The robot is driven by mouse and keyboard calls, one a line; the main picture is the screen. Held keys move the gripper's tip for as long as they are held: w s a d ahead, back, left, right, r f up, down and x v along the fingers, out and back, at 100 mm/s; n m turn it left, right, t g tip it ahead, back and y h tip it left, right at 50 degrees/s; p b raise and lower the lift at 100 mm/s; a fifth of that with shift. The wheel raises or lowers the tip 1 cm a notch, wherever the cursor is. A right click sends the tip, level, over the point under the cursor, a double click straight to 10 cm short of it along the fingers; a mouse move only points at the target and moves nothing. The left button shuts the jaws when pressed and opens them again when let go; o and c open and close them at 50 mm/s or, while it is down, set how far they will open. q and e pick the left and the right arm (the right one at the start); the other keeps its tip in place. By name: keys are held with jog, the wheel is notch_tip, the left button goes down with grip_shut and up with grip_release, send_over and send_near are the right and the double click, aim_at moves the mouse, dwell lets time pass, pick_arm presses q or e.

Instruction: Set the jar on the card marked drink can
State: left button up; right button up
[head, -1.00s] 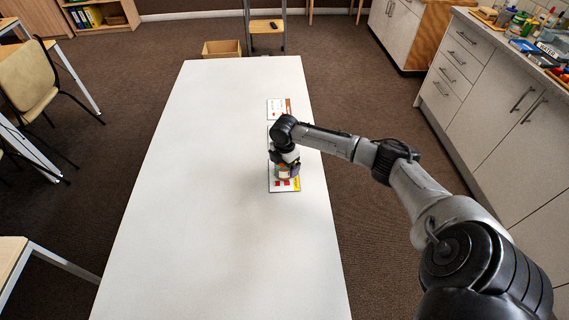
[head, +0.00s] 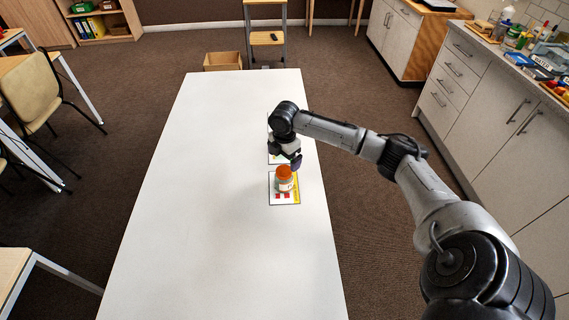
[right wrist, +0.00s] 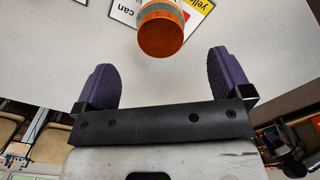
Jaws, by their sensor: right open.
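The jar (head: 284,184), pale with an orange lid, stands upright on the nearest card (head: 293,200), which has red shapes and a yellow strip. My left gripper is out of view.
Another card (head: 275,160) lies farther back, mostly hidden by my right gripper. The long white table (head: 200,200) is clear at left and in front. A cardboard box (head: 222,61) and a small stand (head: 266,38) are beyond its far end; cabinets (head: 500,130) line the right.

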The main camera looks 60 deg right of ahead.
jog(key=shift+r, duration=0.9)
